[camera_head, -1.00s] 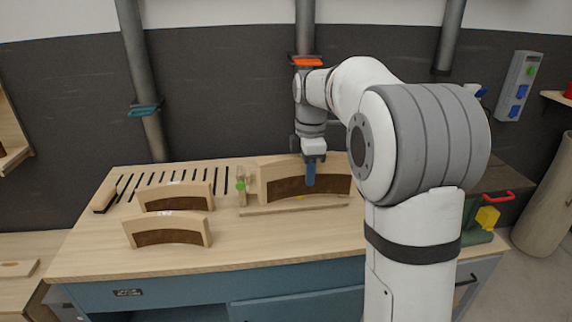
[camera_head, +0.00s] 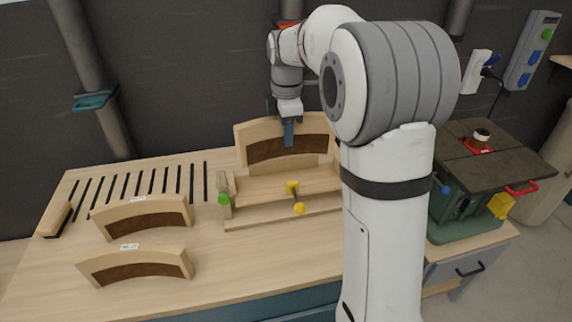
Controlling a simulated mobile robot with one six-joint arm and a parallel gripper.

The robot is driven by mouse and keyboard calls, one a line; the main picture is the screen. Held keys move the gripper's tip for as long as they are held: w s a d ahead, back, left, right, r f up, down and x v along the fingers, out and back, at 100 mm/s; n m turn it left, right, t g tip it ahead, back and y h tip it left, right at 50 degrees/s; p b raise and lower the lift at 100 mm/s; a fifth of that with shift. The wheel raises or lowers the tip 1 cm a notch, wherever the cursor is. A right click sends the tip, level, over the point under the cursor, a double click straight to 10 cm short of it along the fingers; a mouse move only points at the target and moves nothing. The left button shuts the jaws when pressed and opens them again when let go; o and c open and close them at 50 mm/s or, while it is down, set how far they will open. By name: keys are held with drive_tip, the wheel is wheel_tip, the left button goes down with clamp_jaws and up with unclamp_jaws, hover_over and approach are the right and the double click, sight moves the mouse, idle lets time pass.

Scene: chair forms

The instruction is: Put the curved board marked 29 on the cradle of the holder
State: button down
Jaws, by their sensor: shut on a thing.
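My gripper (camera_head: 288,132), with a blue finger showing, is shut on a large curved board (camera_head: 262,147) at its middle. The board is pale wood with a dark brown arched lower face and stands upright. No number can be read on it. The wooden holder (camera_head: 262,187) lies in front of and below the board, with a yellow clamp knob (camera_head: 299,208) and a green-tipped part (camera_head: 223,198) at its left end. I cannot tell whether the board touches the holder. My arm hides the right ends of the board and holder.
Two smaller curved boards with white labels, one behind (camera_head: 143,218) and one in front (camera_head: 135,267), stand on the left of the bench. A slotted rack area (camera_head: 140,185) lies behind them. A green machine (camera_head: 470,195) stands to the right. The bench front is clear.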

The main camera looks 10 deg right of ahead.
sight(287, 154)
wheel_tip(287, 154, down, 8)
drive_tip(key=shift+r+p, duration=0.1)
drive_tip(key=shift+p, duration=0.25)
drive_tip(key=c, duration=1.3)
unclamp_jaws()
drive_tip(key=shift+s, duration=0.15)
drive_tip(key=shift+o, duration=0.2)
drive_tip(key=shift+f, duration=0.2)
